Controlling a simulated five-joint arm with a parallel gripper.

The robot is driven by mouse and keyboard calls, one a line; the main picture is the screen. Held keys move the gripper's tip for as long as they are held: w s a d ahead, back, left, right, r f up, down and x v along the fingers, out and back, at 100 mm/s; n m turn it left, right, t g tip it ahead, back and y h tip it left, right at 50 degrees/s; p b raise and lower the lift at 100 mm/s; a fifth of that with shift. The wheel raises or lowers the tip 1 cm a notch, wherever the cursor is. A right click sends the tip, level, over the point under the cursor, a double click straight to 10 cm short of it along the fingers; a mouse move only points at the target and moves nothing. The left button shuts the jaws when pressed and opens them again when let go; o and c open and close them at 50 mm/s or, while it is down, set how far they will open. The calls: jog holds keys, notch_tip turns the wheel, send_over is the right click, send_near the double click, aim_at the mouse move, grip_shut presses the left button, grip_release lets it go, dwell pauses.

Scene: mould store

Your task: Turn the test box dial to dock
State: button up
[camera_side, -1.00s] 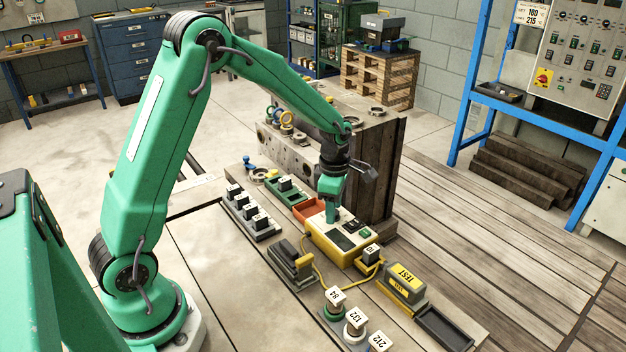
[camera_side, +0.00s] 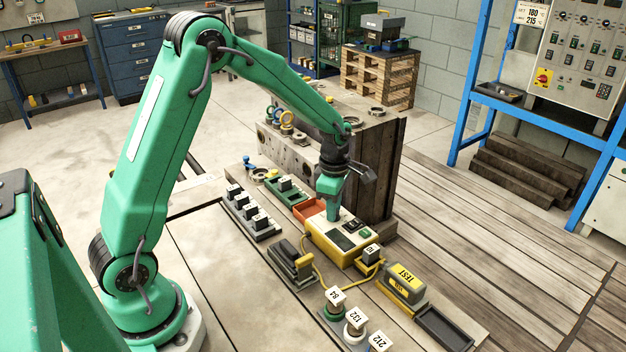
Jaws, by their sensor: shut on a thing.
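The test box (camera_side: 326,247) is a yellow box with a pale top, a dark display and a green part, standing on the bench. My gripper (camera_side: 332,213) points down onto the far left part of the box's top. It is shut on the dial there. The gripper and wrist hide the dial, so its pointer and the dock mark cannot be seen. A yellow cable (camera_side: 321,277) runs from the box's near side.
A row of numbered black plugs (camera_side: 248,212) lies to the left, with a green tray (camera_side: 291,197) and an orange tray (camera_side: 309,208) behind. Several labelled pieces (camera_side: 355,322) stand in front. A TEST block (camera_side: 403,285) and a dark tray (camera_side: 444,328) stand right.

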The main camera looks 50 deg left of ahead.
jog(key=m, duration=1.4)
jog(key=shift+a, duration=0.1)
jog(key=m, duration=0.5)
jog(key=shift+m, duration=0.4)
jog(key=m, duration=0.4)
jog(key=shift+m, duration=0.3)
jog(key=m, duration=0.5)
jog(key=shift+w, duration=0.1)
jog(key=m, duration=0.9)
jog(key=shift+m, duration=0.4)
